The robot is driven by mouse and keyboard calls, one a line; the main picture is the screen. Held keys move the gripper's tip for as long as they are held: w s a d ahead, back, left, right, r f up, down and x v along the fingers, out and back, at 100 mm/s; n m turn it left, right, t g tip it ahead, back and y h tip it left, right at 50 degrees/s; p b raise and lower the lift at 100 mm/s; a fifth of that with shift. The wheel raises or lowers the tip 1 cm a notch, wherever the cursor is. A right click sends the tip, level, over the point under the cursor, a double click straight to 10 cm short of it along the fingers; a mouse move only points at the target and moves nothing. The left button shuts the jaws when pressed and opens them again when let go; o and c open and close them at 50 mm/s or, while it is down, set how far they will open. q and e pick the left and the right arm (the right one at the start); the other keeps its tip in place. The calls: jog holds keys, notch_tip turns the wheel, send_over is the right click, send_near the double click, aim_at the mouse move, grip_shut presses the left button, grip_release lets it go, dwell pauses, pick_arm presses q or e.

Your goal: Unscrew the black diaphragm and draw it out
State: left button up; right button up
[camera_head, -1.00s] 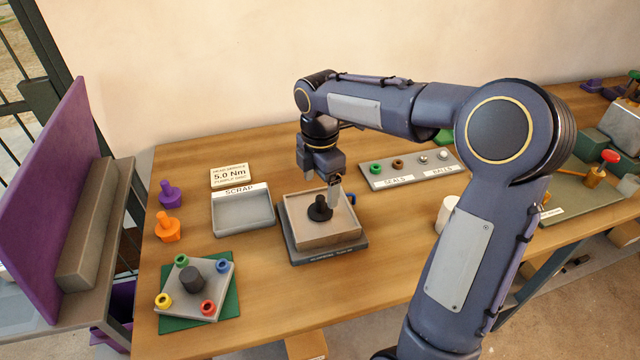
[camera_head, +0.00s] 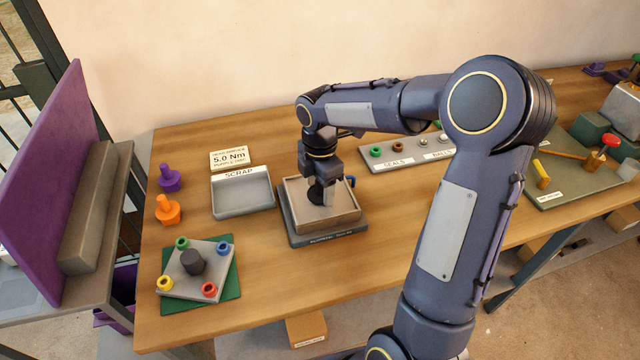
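The black diaphragm (camera_head: 314,196) stands in the beige block (camera_head: 338,215), which sits on a dark grey base (camera_head: 330,238) in the middle of the table. My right gripper (camera_head: 328,195) points down at the block, with its fingers at the diaphragm. The fingers and the arm's wrist cover part of the diaphragm, so I cannot tell whether they are closed on it. My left gripper is not in view.
A grey scrap tray (camera_head: 243,198) lies empty left of the block. A grey plate (camera_head: 196,268) with coloured rings is at front left. Purple (camera_head: 169,178) and orange (camera_head: 167,210) knobs stand behind it. A seals and balls tray (camera_head: 395,163) is at back right.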

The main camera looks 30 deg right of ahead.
jog(key=c, duration=0.5)
jog(key=shift+n+p, duration=0.55)
jog(key=shift+n, duration=0.45)
jog(key=shift+c, duration=0.2)
jog(key=shift+r+n+p, duration=0.1)
jog(key=shift+n+p, duration=0.3)
jog(key=shift+n, duration=0.5)
jog(key=shift+n+p, duration=0.75)
jog(key=shift+n, duration=0.15)
